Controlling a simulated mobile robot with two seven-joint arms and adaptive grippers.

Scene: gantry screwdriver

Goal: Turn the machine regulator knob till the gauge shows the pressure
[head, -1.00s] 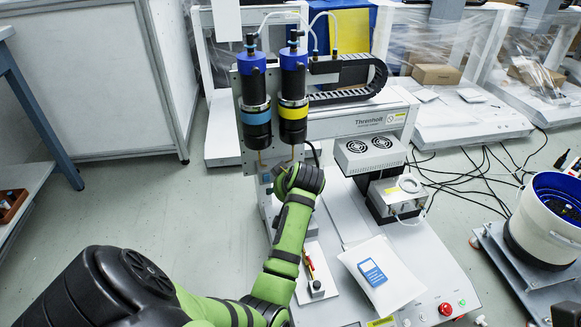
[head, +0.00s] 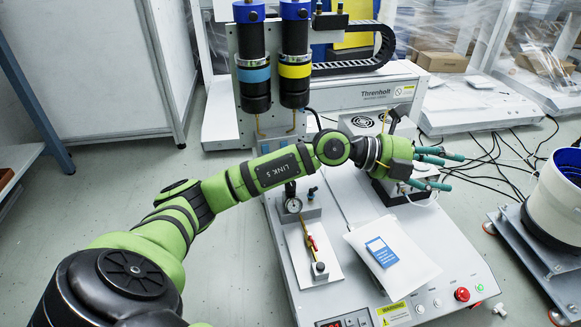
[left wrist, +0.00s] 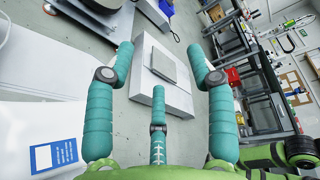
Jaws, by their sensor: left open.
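The machine regulator stands on a white plate on the machine bed. Its small round gauge (head: 293,205) shows in the head view, with a dark upright part behind it. I cannot read the needle. A brass line with a red handle (head: 312,243) runs to a block topped by a dark knob (head: 319,268). Which part is the regulator knob is not clear to me. My left gripper (head: 447,168) is open and empty, up and to the right of the gauge, pointing right. In the left wrist view its three teal fingers (left wrist: 160,62) are spread apart. My right gripper is not in view.
Two screwdriver spindles (head: 295,65) hang behind the regulator. A white packet with a blue label (head: 390,254) lies on the bed to its right. A red button (head: 462,294) sits at the front. A blue-rimmed bowl (head: 556,195) stands at the right.

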